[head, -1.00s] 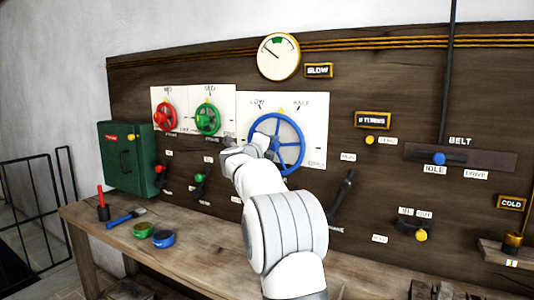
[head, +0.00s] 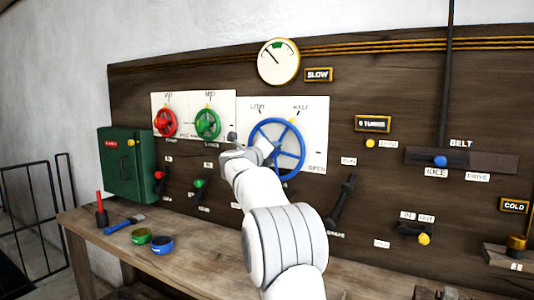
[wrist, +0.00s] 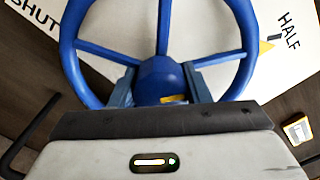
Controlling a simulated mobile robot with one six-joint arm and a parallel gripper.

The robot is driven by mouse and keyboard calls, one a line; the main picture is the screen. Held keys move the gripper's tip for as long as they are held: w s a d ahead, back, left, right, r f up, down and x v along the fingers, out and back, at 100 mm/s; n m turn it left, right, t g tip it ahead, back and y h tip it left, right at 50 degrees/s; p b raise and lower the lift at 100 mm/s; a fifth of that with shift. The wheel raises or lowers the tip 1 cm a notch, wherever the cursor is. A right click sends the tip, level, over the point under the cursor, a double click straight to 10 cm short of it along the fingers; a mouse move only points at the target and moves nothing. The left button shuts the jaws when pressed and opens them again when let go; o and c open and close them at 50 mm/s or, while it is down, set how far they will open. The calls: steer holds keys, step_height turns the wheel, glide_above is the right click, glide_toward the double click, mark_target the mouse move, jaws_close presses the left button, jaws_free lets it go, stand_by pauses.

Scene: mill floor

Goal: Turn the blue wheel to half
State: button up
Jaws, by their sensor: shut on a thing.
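The blue wheel (head: 301,158) is mounted on a white plate (head: 318,125) marked LOW, HALF and OPEN. Its yellow pointer (head: 293,117) is at the upper right, close to the HALF mark. The wrist view also shows the pointer (wrist: 266,46) beside the HALF lettering. My gripper (head: 264,149) reaches the wheel from the front left and hides part of it. In the wrist view its two fingers (wrist: 160,88) stand on either side of the blue hub, shut on it.
A red wheel (head: 165,122) and a green wheel (head: 208,123) sit to the left. A round gauge (head: 279,62) hangs above. Black levers (head: 341,205) are below right. The bench (head: 210,262) holds two small tins and tools.

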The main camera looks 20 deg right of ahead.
steer(key=shift+d+r, duration=0.1)
steer(key=shift+r, duration=0.15)
steer(key=o, duration=1)
steer(key=shift+f, duration=0.25)
steer(key=v, duration=0.7)
steer(key=shift+s+a+b, duration=0.2)
steer(key=shift+a+b, duration=0.15)
steer(key=shift+b, duration=0.05)
